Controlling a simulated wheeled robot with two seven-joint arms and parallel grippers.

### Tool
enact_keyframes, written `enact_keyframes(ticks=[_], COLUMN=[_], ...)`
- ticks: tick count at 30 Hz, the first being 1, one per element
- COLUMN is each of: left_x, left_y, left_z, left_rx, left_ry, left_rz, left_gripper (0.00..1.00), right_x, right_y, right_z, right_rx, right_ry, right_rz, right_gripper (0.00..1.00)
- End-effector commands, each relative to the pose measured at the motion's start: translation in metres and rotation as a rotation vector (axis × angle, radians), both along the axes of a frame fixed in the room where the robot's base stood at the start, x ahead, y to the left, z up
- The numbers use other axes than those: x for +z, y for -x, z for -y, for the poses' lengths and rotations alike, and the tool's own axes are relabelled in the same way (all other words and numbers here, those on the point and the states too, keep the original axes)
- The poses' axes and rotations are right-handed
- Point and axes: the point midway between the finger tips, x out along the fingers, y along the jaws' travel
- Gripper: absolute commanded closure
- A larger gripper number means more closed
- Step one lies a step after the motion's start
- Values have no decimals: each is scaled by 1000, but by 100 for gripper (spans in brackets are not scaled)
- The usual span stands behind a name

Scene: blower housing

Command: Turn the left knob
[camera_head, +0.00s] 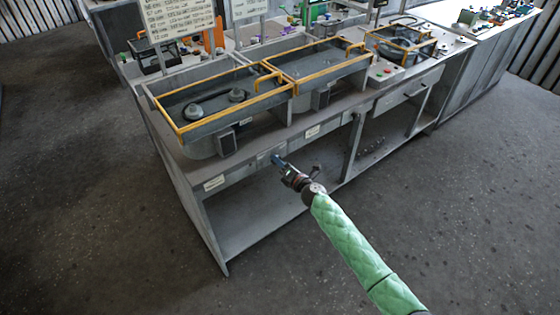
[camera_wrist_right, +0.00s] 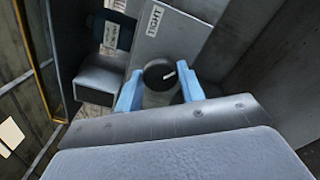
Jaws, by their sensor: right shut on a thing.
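A round dark knob (camera_wrist_right: 158,74) with a white pointer mark sits on the grey front panel in the right wrist view. The two blue fingertips of my right gripper (camera_wrist_right: 160,92) are on either side of it, shut on it. In the head view my right gripper (camera_head: 279,161) reaches the bench's front panel below the left yellow-framed housing. The knob is hidden behind the fingers there. My left gripper is not in view.
The grey bench (camera_head: 180,160) carries yellow-framed housings (camera_head: 215,95) along its top. A small box (camera_wrist_right: 104,80) juts out beside the knob. A white label (camera_head: 214,183) is on the front panel. The floor in front is clear.

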Motion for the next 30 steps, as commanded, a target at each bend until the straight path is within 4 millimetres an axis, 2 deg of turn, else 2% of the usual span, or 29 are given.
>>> enact_keyframes(ticks=[12, 29, 30], left_x=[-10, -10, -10], left_y=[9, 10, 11], left_z=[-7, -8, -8], left_rx=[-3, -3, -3], left_ry=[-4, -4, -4], left_rz=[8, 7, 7], left_gripper=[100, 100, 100], right_x=[-1, -2, -2], right_y=[0, 0, 0], right_z=[1, 1, 1], right_rx=[-1, -1, -1], right_ry=[-156, -177, -177], right_rz=[-114, -129, -129], right_gripper=[84, 84, 56])
